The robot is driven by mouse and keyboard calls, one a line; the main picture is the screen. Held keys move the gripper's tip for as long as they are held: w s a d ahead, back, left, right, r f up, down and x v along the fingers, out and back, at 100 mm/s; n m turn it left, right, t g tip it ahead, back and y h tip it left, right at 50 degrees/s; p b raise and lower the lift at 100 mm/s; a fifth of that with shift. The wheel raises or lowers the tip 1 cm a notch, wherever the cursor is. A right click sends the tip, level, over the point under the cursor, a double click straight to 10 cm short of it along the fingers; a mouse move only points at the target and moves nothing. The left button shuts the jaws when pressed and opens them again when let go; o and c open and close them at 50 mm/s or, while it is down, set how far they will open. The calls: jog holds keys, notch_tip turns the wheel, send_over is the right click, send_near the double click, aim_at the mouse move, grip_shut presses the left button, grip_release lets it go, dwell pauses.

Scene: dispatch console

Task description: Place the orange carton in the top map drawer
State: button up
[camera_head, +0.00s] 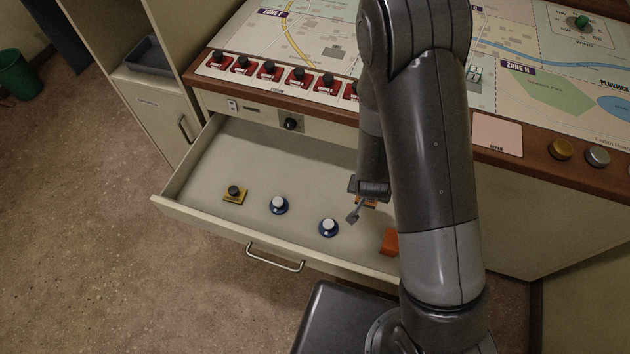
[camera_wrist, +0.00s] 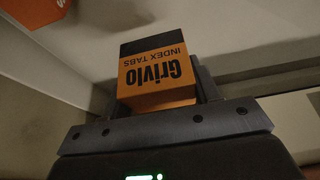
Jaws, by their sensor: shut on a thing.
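The orange carton (camera_wrist: 160,75) has a black band and reads "Grivlo INDEX TABS", upside down in the wrist view. My gripper (camera_wrist: 158,88) is shut on it, with a finger on each side. In the head view my gripper (camera_head: 362,204) is over the right part of the open top map drawer (camera_head: 215,220). Only a sliver of the held carton (camera_head: 369,203) shows there, partly hidden by my gripper. I cannot tell whether it touches the drawer floor.
In the drawer lie a yellow-based knob (camera_head: 235,194), two blue-based white knobs (camera_head: 279,205) (camera_head: 328,228) and another orange object (camera_head: 390,242), partly behind my arm. The drawer's left and back floor is clear. The console top (camera_head: 345,92) overhangs behind.

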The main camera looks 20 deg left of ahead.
aim_at(364, 211)
jog(key=shift+s+d+f, duration=0.1)
jog(key=shift+d+f, duration=0.1)
jog(key=shift+d, duration=0.05)
jog(key=shift+f, duration=3.9)
jog(key=o, duration=1)
